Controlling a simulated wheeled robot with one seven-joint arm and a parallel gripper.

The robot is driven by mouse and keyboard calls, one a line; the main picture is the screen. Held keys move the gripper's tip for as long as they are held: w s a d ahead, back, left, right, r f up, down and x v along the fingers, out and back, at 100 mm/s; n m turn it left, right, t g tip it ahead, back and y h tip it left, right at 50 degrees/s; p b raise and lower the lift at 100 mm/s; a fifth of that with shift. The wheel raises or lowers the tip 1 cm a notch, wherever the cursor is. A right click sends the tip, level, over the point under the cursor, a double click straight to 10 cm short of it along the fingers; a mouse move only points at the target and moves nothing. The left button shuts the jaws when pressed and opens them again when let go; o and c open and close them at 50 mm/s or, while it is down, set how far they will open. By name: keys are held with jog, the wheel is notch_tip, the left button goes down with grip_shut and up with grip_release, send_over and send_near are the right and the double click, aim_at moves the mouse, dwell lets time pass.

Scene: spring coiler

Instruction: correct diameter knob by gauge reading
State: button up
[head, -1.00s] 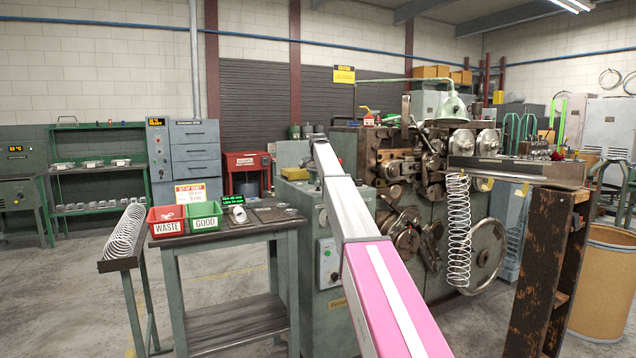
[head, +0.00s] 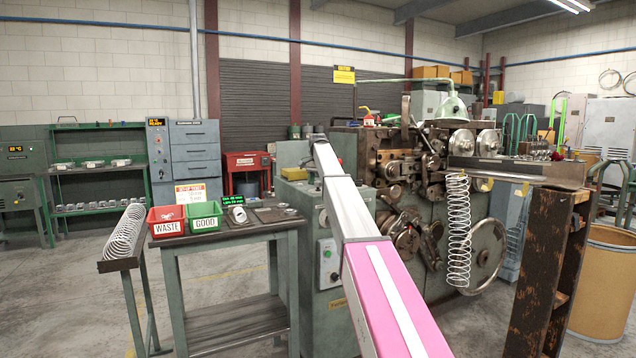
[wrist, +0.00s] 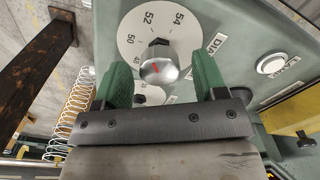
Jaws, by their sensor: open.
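My gripper (wrist: 162,68) is open, with one green finger on each side of the knob and a gap on both sides. The gauge (head: 233,199) on the side table shows green text too small to read in the head view. The gripper is hidden in the head view.
A white push button (wrist: 277,63) is to the right. The red WASTE bin (head: 166,220) and green GOOD bin (head: 204,217) stand on the table. A long spring (head: 459,230) hangs from the coiler.

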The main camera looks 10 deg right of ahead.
aim_at(318, 182)
jog(key=shift+r, duration=0.1)
notch_tip(318, 182, up, 11)
jog(key=shift+f, duration=0.2)
jog(key=shift+s, duration=0.1)
dwell(0.4)
